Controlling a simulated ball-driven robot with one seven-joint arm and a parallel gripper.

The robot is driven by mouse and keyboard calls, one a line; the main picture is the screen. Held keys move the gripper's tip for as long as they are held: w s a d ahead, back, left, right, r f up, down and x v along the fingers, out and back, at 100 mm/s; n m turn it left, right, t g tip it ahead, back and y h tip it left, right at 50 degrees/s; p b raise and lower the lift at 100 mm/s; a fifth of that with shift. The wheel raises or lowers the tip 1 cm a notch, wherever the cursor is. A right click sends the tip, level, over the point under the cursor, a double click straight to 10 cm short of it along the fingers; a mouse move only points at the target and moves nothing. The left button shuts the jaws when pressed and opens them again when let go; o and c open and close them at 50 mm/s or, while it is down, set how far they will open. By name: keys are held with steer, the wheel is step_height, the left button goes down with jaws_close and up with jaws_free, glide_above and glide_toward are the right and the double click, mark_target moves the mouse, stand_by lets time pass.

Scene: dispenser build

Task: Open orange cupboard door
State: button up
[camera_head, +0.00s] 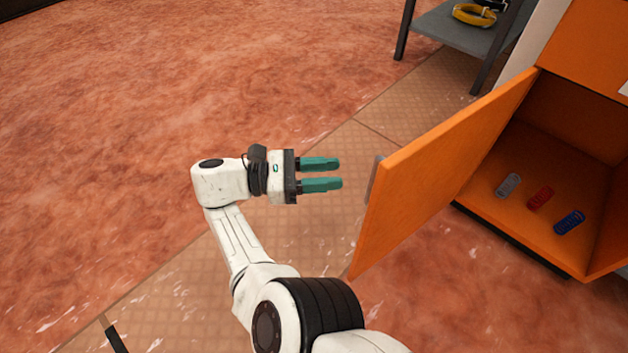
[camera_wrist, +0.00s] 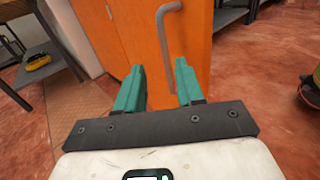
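The orange cupboard (camera_head: 585,45) stands at the right in the head view. Its door (camera_head: 440,170) is swung well open, and the inside shows. A grey handle (camera_head: 372,180) is on the door's outer face; it also shows as a bent bar in the wrist view (camera_wrist: 164,50). My gripper (camera_head: 341,173) is to the left of the door, pointing at the handle, with a gap between. Its two green fingers are apart with nothing between them. In the wrist view the handle is ahead of the fingertips (camera_wrist: 158,68).
Inside the cupboard lie a grey item (camera_head: 508,185), a red item (camera_head: 540,197) and a blue item (camera_head: 569,222). A grey shelf unit (camera_head: 450,28) holding a yellow object (camera_head: 474,15) stands behind. The reddish floor (camera_head: 120,130) at left is clear.

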steer(key=shift+a+b, duration=1.05)
